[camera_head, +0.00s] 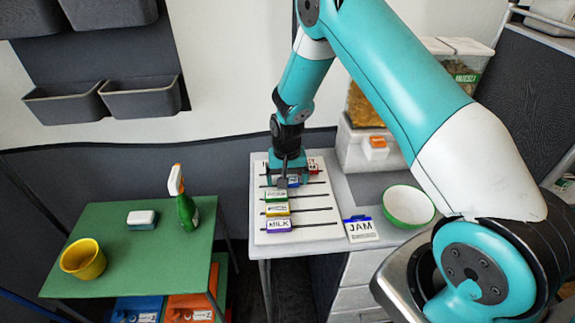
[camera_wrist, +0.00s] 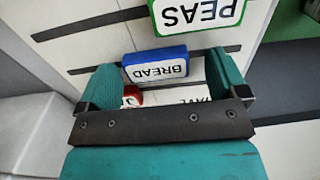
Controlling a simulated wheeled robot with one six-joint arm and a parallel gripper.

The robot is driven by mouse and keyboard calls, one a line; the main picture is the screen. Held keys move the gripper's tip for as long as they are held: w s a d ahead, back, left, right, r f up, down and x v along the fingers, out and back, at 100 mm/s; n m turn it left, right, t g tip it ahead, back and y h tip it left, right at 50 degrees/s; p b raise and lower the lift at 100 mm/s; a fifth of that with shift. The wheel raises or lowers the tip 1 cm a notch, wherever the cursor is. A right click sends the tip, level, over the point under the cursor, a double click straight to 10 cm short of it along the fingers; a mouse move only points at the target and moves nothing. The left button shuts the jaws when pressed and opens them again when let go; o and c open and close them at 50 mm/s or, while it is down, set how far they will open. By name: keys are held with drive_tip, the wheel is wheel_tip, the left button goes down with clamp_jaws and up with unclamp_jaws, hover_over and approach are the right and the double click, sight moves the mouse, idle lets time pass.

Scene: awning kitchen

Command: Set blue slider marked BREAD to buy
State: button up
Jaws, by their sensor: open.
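The blue BREAD slider (camera_wrist: 155,67) sits on a slot of the white board, its lettering upside down in the wrist view. In the head view the blue slider (camera_head: 293,181) is partly covered by my gripper (camera_head: 285,184). In the wrist view my gripper (camera_wrist: 161,72) is open, with one finger on each side of the blue slider and visible room at the right finger. I cannot tell if the left finger touches it. Dark lettering on the board between the fingers is partly hidden by the gripper. The white board (camera_head: 260,215) lies on a counter.
The green PEAS slider (camera_wrist: 197,14) is close by, farther right in the wrist view. A red slider (camera_wrist: 134,95) shows partly behind the gripper. The MILK slider (camera_head: 279,225), a JAM card (camera_head: 360,229) and a green-white bowl (camera_head: 408,205) are near.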

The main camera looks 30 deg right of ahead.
wheel_tip(320, 180, up, 17)
drive_tip(key=b, duration=0.2)
drive_tip(key=shift+r, duration=0.1)
wheel_tip(320, 180, down, 18)
drive_tip(key=p, duration=1)
drive_tip(key=shift+d+r, duration=0.15)
drive_tip(key=shift+r, duration=0.05)
